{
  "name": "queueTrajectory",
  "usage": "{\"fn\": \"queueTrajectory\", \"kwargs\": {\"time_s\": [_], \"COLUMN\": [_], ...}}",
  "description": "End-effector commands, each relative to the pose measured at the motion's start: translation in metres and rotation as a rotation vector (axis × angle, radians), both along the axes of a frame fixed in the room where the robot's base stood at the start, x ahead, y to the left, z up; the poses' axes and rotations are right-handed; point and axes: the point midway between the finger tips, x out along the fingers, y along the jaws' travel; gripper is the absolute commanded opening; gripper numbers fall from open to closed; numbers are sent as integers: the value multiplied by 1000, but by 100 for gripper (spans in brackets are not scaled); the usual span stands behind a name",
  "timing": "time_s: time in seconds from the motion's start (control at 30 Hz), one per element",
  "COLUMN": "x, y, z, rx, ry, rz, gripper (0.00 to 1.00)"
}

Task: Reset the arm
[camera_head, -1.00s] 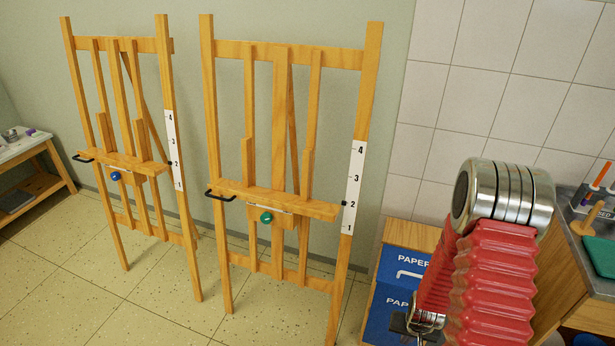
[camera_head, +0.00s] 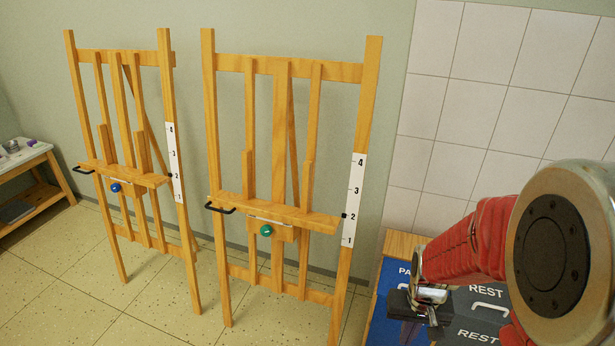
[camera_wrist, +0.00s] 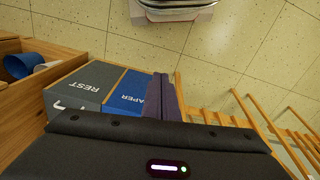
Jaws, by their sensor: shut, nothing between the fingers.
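My arm (camera_head: 465,248) shows at the right of the head view, its red link running left from a large round joint with a dark cap. My gripper (camera_head: 428,308) is at the lower end of the link, a small dark block with silver parts, in front of the bins. It is shut and empty; its fingertips are small and hard to make out. In the wrist view, a dark housing with a small lit panel fills the bottom.
Two wooden easels (camera_head: 282,150) (camera_head: 118,140) stand left of my arm. A blue paper bin (camera_head: 388,290) and a grey REST bin (camera_head: 490,292) lie behind my gripper. In the wrist view, a blue cup (camera_wrist: 18,66) sits at left. Tiled floor (camera_head: 60,265) is clear at lower left.

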Motion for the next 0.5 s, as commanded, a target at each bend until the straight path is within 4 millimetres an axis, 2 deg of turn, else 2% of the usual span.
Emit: {"fn": "queueTrajectory", "kwargs": {"time_s": [0.1, 0.5], "x": [-8, -42], "y": [7, 29], "z": [26, 96], "rx": [-1, -9], "ry": [-8, -48], "rz": [15, 65], "gripper": [0, 0]}}
